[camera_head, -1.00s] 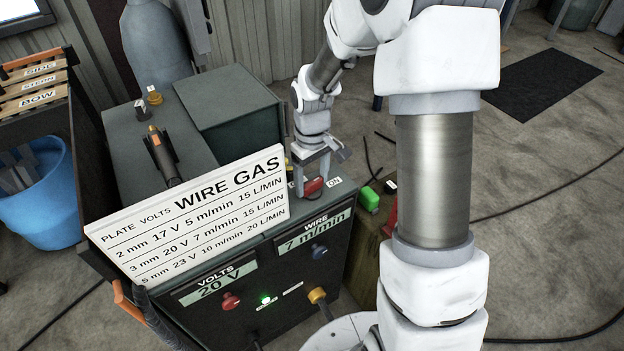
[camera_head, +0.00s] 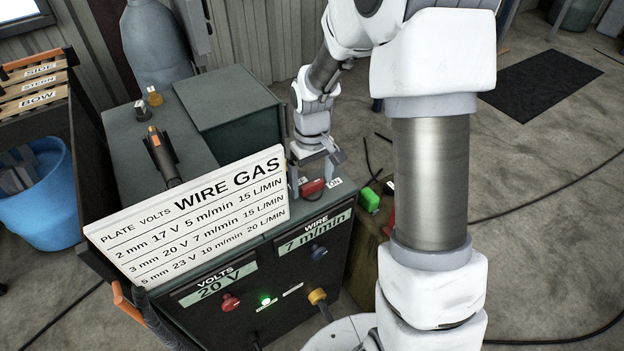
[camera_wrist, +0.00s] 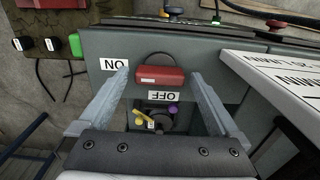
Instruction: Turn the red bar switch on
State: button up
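The red bar switch (camera_wrist: 160,77) sits on top of the grey welding machine (camera_head: 236,95). In the wrist view it lies crosswise, its left end facing the ON label (camera_wrist: 115,64), with the OFF label (camera_wrist: 163,96) just below it. My gripper (camera_wrist: 160,80) is open, with one finger on each side of the bar and visible gaps to both. Whether the fingertips reach down to the bar's height is unclear.
A white WIRE GAS board (camera_head: 195,215) stands upright close left of the switch. Knobs (camera_head: 230,302) and a lit green lamp (camera_head: 265,300) are on the front panel. A blue bucket (camera_head: 40,205) is at far left.

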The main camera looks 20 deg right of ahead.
aim_at(312, 184)
jog(key=shift+r, duration=0.1)
notch_tip(312, 184, up, 17)
jog(key=p, duration=0.2)
jog(key=shift+r+p, duration=0.15)
jog(key=shift+p, duration=0.25)
dwell(0.3)
jog(key=s+r+m+t+p, duration=0.1)
jog(key=s+r, duration=0.4)
jog(key=s, duration=0.5)
jog(key=s+r+m+t+p, duration=0.2)
jog(key=s+r+t, duration=0.2)
jog(key=s, duration=0.6)
jog(key=shift+s+r+t, duration=0.15)
jog(key=shift+r+t, duration=0.15)
jog(key=shift+r, duration=0.35)
